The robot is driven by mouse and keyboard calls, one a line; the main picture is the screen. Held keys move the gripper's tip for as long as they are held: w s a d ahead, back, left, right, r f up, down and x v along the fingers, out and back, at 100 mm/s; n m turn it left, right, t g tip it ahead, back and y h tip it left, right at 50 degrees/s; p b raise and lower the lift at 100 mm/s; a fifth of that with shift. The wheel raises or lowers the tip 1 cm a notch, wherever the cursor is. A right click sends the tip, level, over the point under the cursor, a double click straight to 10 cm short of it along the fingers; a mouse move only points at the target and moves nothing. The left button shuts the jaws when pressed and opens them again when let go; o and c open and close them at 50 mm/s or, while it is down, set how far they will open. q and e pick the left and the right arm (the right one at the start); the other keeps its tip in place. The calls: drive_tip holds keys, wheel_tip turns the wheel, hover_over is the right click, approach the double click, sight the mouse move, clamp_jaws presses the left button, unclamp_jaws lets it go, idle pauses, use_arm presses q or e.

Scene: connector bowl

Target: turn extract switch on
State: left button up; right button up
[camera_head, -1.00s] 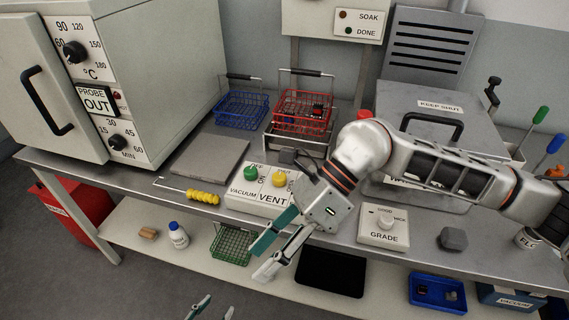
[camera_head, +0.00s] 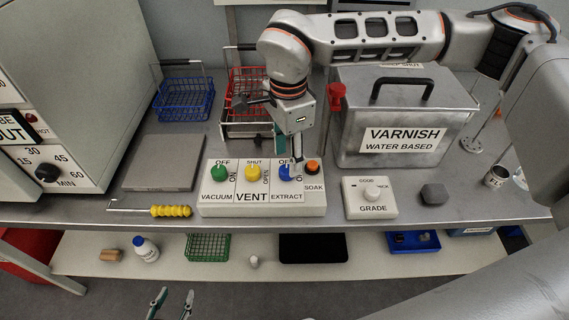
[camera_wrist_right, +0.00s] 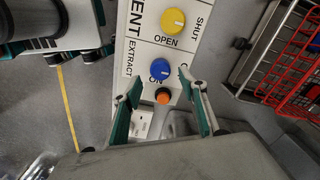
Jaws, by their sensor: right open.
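The switch box (camera_head: 262,209) sits on the bench with a green VACUUM knob (camera_head: 217,173), a yellow VENT knob (camera_head: 253,173), a blue EXTRACT knob (camera_head: 285,173) and an orange SOAK button (camera_head: 312,166). My right gripper (camera_head: 286,160) points down over the EXTRACT end of the box and partly hides its OFF/ON labels. In the right wrist view the gripper (camera_wrist_right: 166,108) is open, with the blue knob (camera_wrist_right: 160,72) and orange button (camera_wrist_right: 162,95) in the gap between its fingers. I see no contact with the knob. My left gripper (camera_head: 172,305) shows at the bottom edge, fingers apart.
A varnish tank (camera_head: 403,118) stands right of the box, with a red valve (camera_head: 336,97) at its corner. A GRADE box (camera_head: 370,198) is in front. Red (camera_head: 236,120) and blue (camera_head: 185,100) wire baskets stand behind. A yellow-handled tool (camera_head: 170,211) lies at the front edge.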

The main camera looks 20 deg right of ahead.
sight(287, 169)
drive_tip(key=shift+a+f, duration=0.1)
drive_tip(key=shift+f, duration=1.95)
drive_tip(key=c, duration=1.1)
